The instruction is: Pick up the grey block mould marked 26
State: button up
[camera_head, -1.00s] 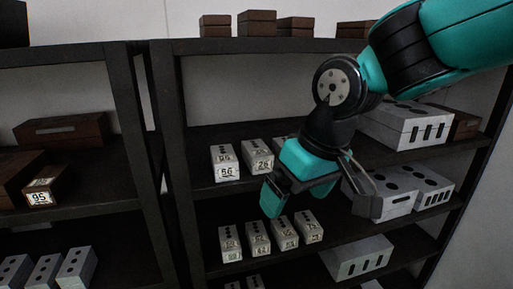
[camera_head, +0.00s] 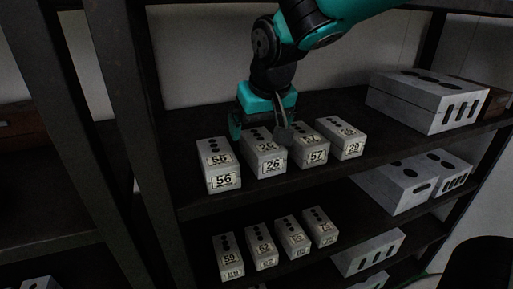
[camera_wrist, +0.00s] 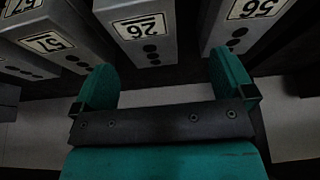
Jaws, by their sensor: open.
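The grey block mould marked 26 (camera_head: 266,163) stands on the upper shelf in the head view, second from the left in a row of similar moulds. It has dark round holes on top and a white number label. In the wrist view the same mould (camera_wrist: 145,45) shows upside down, ahead of and between the fingers. My gripper (camera_head: 261,131) is open above the far end of mould 26. In the wrist view its two teal fingers (camera_wrist: 163,85) are spread, with nothing between them but the dark shelf and pale wall.
Mould 56 (camera_head: 221,172) stands left of mould 26, mould 57 (camera_head: 308,151) close on its right, then mould 29 (camera_head: 342,142). A large grey block (camera_head: 425,105) sits further right. The lower shelf holds several smaller-looking moulds (camera_head: 262,250). A dark shelf post (camera_head: 140,130) rises at the left.

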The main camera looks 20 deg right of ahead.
aim_at(262, 140)
jog(key=f, duration=0.1)
jog(key=w+d+f+p, duration=0.1)
jog(key=f, duration=0.1)
jog(key=w+f, duration=0.1)
jog(key=f, duration=0.1)
jog(key=shift+d+f+p, duration=0.1)
jog(key=shift+d+p, duration=0.1)
jog(key=shift+p, duration=0.1)
jog(key=shift+w+f, duration=0.1)
jog(key=shift+f, duration=0.2)
jog(key=shift+a+f, duration=0.1)
jog(key=shift+f, duration=0.15)
jog(key=shift+c, duration=0.2)
jog(key=c, duration=1.4)
jog(key=shift+c, duration=0.3)
jog(key=shift+r, duration=0.1)
